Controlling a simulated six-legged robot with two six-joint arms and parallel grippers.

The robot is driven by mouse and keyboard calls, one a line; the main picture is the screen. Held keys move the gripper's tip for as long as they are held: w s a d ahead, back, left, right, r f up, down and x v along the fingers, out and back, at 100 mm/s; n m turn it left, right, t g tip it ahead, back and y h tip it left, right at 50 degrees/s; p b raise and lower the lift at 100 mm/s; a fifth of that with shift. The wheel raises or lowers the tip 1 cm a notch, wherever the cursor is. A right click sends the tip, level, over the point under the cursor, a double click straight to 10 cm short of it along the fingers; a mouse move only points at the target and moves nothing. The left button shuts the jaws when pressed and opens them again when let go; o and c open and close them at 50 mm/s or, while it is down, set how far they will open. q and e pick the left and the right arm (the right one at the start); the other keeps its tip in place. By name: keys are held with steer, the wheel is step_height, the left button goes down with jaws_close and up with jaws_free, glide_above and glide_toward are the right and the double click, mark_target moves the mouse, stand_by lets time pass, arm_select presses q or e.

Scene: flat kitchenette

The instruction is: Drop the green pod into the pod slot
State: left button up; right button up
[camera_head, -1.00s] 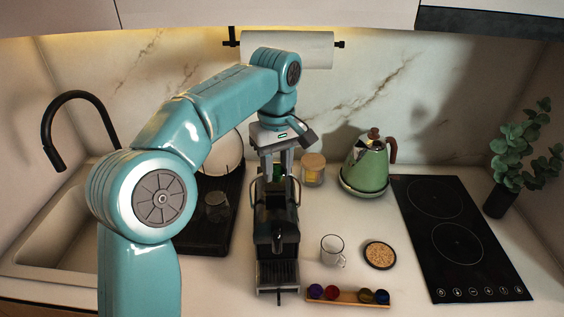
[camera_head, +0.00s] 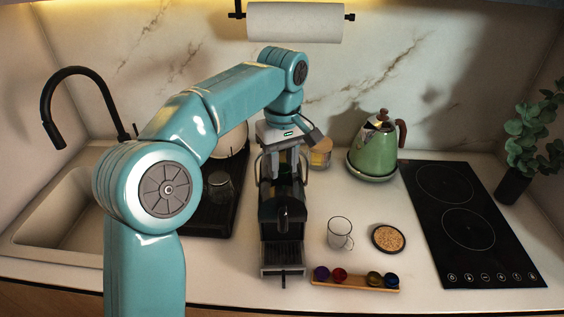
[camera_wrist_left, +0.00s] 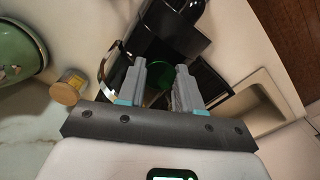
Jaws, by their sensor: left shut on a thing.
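The black coffee machine (camera_head: 282,208) stands on the counter in the middle of the head view, with its top under my left gripper (camera_head: 284,168). In the left wrist view, the two fingers of my left gripper (camera_wrist_left: 160,68) are shut on the green pod (camera_wrist_left: 158,75), a dark green round shape between the fingertips. The pod is held over the dark top of the machine. The pod slot is hidden under the pod and fingers, so I cannot tell how well they line up. My right gripper is not in view.
A wooden pod holder (camera_head: 352,285) with several coloured pods lies at the front. A glass mug (camera_head: 340,233) and a round coaster (camera_head: 388,239) are right of the machine. A green kettle (camera_head: 375,150) stands behind, with the hob (camera_head: 470,220) to the right.

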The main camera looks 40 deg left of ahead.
arm_select(q)
steer(key=shift+s+a, duration=0.1)
steer(key=shift+s, duration=0.1)
steer(key=shift+s+r, duration=0.15)
steer(key=shift+d, duration=0.2)
steer(key=shift+w, duration=0.2)
steer(key=o, duration=0.6)
steer(key=shift+a, duration=0.1)
steer(key=o, duration=0.5)
steer(key=shift+s, duration=0.15)
steer(key=shift+c, duration=0.2)
